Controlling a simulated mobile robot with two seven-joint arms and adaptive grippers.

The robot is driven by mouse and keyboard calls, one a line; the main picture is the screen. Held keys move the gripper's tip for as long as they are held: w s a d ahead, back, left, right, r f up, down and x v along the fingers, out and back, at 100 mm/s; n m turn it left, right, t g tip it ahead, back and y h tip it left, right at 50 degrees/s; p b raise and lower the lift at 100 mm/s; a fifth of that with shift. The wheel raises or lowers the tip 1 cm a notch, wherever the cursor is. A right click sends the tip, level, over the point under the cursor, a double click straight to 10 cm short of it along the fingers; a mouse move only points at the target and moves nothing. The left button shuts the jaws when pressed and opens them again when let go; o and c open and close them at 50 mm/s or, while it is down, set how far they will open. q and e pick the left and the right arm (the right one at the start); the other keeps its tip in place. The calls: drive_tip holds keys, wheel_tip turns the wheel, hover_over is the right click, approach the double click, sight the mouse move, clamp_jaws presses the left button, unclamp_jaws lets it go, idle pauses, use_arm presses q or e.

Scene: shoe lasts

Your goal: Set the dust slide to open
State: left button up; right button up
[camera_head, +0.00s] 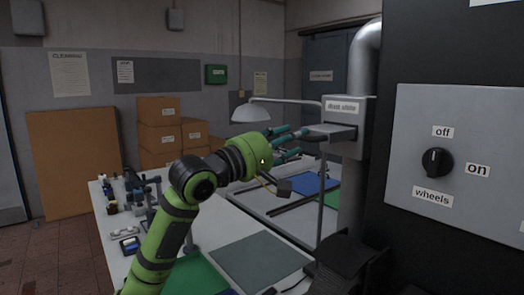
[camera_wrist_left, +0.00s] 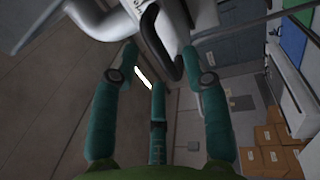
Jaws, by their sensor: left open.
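The dust slide (camera_head: 343,107) is a grey box with a white label on the metal duct, right of centre in the head view. A dark slot shows in its front, and a dark handle (camera_head: 317,134) sticks out to its left. My left gripper (camera_head: 303,141) is open, its teal fingers pointing at the handle from the left. In the left wrist view the curved dark handle (camera_wrist_left: 168,48) lies between the spread fingertips of my left gripper (camera_wrist_left: 160,56). I cannot tell whether any finger touches it. My right gripper is not in view.
A grey panel with a wheels knob (camera_head: 436,162) stands at the right. A lamp (camera_head: 251,112) arches behind my arm. The workbench (camera_head: 222,227) below holds mats and small tools. Cardboard boxes (camera_head: 158,137) are stacked at the back.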

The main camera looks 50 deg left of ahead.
use_arm(q)
drive_tip(key=s+f, duration=0.1)
drive_tip(key=s, duration=0.8)
drive_tip(key=shift+s+a+f, duration=0.25)
drive_tip(key=shift+a+f, duration=0.05)
drive_tip(key=shift+a, duration=0.1)
